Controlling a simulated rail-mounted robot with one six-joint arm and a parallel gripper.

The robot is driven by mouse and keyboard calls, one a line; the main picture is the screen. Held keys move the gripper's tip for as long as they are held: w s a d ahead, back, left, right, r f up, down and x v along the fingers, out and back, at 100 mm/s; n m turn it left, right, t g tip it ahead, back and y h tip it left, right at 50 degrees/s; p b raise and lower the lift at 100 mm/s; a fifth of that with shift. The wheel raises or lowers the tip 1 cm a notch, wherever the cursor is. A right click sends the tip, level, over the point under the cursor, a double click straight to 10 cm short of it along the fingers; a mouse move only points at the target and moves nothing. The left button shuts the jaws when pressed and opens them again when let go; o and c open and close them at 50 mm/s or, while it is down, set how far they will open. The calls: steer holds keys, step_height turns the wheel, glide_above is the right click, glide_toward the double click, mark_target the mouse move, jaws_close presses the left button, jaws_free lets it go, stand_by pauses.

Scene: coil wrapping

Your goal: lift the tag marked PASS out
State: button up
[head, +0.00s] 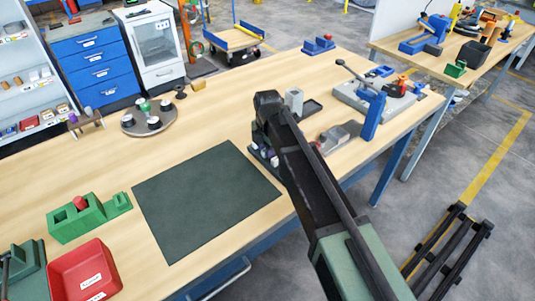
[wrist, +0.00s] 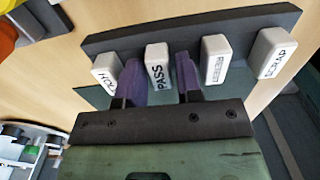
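The PASS tag (wrist: 157,66) is a white block with dark lettering, standing at a dark grey rack (wrist: 200,29) in the wrist view. My gripper (wrist: 160,76) is open, with one purple finger on each side of the PASS tag. A small gap shows on each side, so the fingers appear apart from it. In the head view my arm hides most of the rack, and my gripper (head: 267,154) is low over the table there; the PASS tag cannot be made out.
The HOLD tag (wrist: 106,73) stands close left of my fingers. A tag with hard-to-read lettering (wrist: 214,59) is close right, and the SCRAP tag (wrist: 274,53) farther right. A dark green mat (head: 205,200) lies bare on the table. A grey fixture (head: 335,138) stands right of my arm.

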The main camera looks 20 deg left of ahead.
jaws_close()
steer(key=shift+r, duration=0.1)
step_height(320, 180, up, 20)
steer(key=p, duration=2)
